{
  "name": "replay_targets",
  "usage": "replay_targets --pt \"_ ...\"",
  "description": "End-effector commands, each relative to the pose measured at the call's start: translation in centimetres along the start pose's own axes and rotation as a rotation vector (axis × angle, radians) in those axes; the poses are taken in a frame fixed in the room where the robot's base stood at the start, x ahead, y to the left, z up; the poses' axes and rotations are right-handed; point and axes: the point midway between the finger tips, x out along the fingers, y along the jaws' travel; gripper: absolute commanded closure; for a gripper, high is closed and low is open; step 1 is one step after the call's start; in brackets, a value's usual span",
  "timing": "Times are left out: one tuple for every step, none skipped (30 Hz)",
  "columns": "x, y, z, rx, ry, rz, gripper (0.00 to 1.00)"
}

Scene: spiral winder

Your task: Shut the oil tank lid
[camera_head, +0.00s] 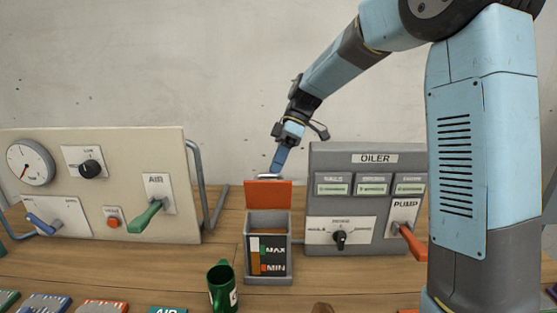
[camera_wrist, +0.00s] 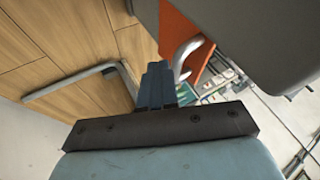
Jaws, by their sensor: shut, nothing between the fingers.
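The oil tank (camera_head: 268,276) is a grey box on the table with a MAX/MIN level window on its front. Its orange lid (camera_head: 268,195) stands open, raised upright at the back of the tank. A pale handle shows at the lid's top edge. My gripper (camera_head: 277,168) is shut and empty, pointing down at the lid's top edge, close to the handle. In the wrist view, my shut fingers (camera_wrist: 157,75) are beside the orange lid (camera_wrist: 186,40) and its curved pale handle (camera_wrist: 187,52). I cannot tell whether they touch.
The grey OILER panel (camera_head: 365,158) with a PUMP lever (camera_head: 412,242) stands right of the tank. A cream panel (camera_head: 100,190) with a gauge and green AIR lever (camera_head: 146,217) stands left. A green mug (camera_head: 221,290) is in front, left of the tank.

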Motion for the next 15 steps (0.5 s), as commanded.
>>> replay_targets --pt "0.0 -0.1 0.0 0.000 0.000 0.000 1.00" --pt "0.0 -0.1 0.0 0.000 0.000 0.000 1.00" --pt "0.0 -0.1 0.0 0.000 0.000 0.000 1.00" --pt "0.0 -0.1 0.0 0.000 0.000 0.000 1.00" --pt "0.0 -0.1 0.0 0.000 0.000 0.000 1.00" --pt "0.0 -0.1 0.0 0.000 0.000 0.000 1.00" --pt "0.0 -0.1 0.0 0.000 0.000 0.000 1.00" --pt "0.0 -0.1 0.0 0.000 0.000 0.000 1.00" --pt "0.0 -0.1 0.0 0.000 0.000 0.000 1.00" --pt "0.0 -0.1 0.0 0.000 0.000 0.000 1.00" --pt "0.0 -0.2 0.0 0.000 0.000 0.000 1.00" --pt "0.0 -0.4 -0.1 0.000 0.000 0.001 1.00" --pt "0.0 -0.6 -0.1 -0.001 0.000 0.001 1.00" --pt "0.0 -0.9 -0.1 0.000 0.001 0.002 1.00" --pt "0.0 -1.2 -0.2 0.000 0.000 0.001 1.00"
